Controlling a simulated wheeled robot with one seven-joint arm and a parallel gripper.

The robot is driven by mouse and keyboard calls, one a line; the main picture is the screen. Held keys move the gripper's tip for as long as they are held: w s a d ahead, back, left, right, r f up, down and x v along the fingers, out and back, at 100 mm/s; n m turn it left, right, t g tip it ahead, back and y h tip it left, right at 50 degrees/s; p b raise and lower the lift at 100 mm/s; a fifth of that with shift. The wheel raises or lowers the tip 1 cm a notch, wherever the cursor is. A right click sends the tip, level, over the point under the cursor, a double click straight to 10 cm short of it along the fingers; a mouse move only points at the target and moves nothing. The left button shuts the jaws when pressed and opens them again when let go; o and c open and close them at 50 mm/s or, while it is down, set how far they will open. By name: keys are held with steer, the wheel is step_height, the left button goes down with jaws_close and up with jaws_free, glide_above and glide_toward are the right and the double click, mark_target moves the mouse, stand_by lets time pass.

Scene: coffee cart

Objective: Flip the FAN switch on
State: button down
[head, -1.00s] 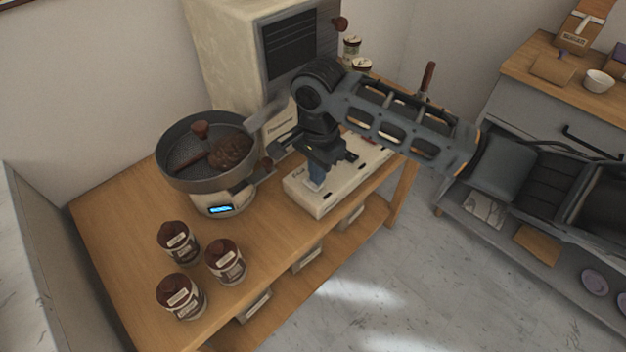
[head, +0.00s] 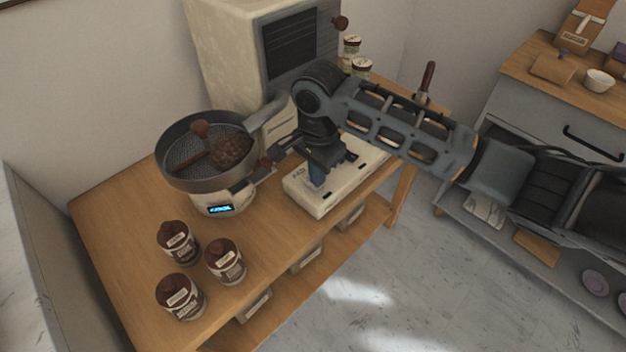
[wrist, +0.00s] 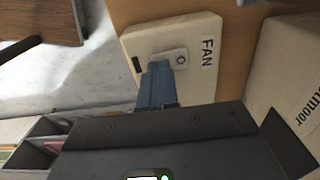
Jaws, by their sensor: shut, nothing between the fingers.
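The cream switch panel (head: 321,206) lies along the right side of the wooden cart. Its end marked FAN (wrist: 208,54) shows in the wrist view. The FAN rocker switch (wrist: 180,59) sits there with an O mark visible on it; the rest is partly hidden behind my fingers. My gripper (wrist: 157,68) points down at the panel with its blue fingers together and empty. The fingertips are at the switch's edge; I cannot tell whether they touch it. In the head view my gripper (head: 316,184) is over the panel's near end.
Several brown-lidded jars (head: 180,293) stand at the front. A cream machine (head: 240,60) stands behind. The front right cart edge is close to the panel.

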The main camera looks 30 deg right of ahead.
steer(key=shift+f, duration=0.45)
steer(key=shift+r, duration=0.1)
step_height(320, 180, up, 7)
steer(key=p, duration=0.8)
stand_by(0.3)
stand_by(0.5)
